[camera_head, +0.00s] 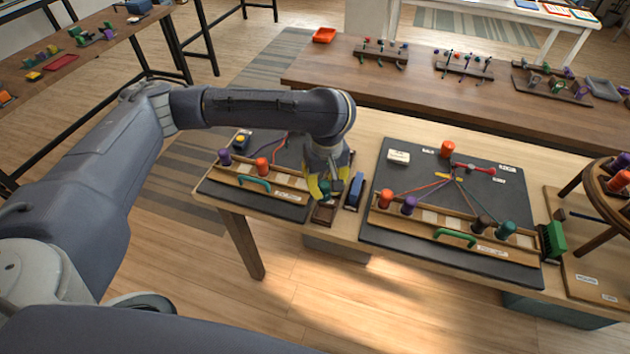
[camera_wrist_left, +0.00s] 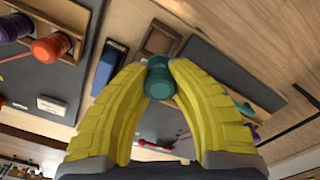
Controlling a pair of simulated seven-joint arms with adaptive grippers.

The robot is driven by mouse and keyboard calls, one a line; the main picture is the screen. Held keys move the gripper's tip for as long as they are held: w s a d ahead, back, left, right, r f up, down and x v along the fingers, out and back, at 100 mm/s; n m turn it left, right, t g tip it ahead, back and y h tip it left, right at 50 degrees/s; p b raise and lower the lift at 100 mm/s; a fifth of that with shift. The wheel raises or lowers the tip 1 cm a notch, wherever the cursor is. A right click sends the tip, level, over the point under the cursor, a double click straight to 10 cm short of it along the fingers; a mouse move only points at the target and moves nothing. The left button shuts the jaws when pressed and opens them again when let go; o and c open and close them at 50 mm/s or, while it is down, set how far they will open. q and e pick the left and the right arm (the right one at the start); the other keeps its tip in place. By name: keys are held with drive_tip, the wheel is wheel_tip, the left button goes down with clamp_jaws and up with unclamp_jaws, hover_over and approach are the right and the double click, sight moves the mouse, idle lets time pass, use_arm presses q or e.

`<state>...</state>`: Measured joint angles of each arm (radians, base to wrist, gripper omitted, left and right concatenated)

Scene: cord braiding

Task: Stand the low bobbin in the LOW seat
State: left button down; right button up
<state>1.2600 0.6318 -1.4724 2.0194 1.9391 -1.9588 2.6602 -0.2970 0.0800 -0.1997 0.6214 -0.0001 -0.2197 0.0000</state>
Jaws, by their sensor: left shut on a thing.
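My left gripper (camera_head: 328,190) is over the gap between the two dark braiding boards, its yellow fingers pointing down. In the left wrist view the fingers (camera_wrist_left: 160,66) are shut on a teal bobbin (camera_wrist_left: 160,82). The bobbin shows only as a small teal patch between the fingers in the head view (camera_head: 337,187). A small square brown wooden holder (camera_head: 323,214) is just below the fingers; its square frame also shows in the left wrist view (camera_wrist_left: 160,39), beyond the bobbin and apart from it. No LOW label is readable. My right gripper is not in view.
A blue block (camera_head: 355,192) stands right beside the holder. The left board (camera_head: 290,210) carries purple and orange bobbins and a green handle. The right board (camera_head: 400,240) carries several bobbins with cords. A green block (camera_head: 554,240) and a round stool of bobbins (camera_head: 605,190) stand at right.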

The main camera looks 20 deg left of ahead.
use_arm(q)
drive_tip(key=shift+d+f, duration=0.1)
drive_tip(key=shift+f, duration=2.9)
drive_tip(key=shift+f, duration=0.9)
idle(0.6)
drive_tip(key=c, duration=1.2)
unclamp_jaws()
drive_tip(key=shift+r, duration=0.1)
